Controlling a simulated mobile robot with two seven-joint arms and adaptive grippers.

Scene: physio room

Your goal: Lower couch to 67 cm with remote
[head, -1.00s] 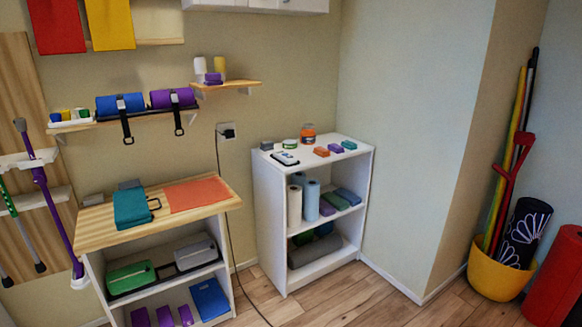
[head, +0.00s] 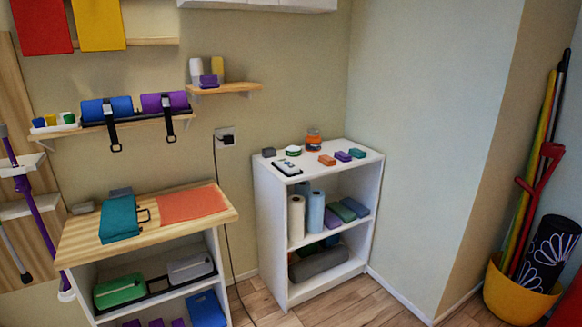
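No couch shows in the head view. A small white device with a dark edge and small marks (head: 287,168) lies on top of the white shelf unit (head: 269,205), at the front left. It may be the remote, but it is too small to tell. No height reading is legible. Neither of my grippers is in view.
The shelf top also holds small coloured blocks (head: 327,160) and an orange-topped jar (head: 313,140). A wood-topped cabinet (head: 85,236) with a teal case (head: 118,219) stands left. A yellow bucket (head: 515,300) with poles stands right. Some wooden floor (head: 345,306) is clear.

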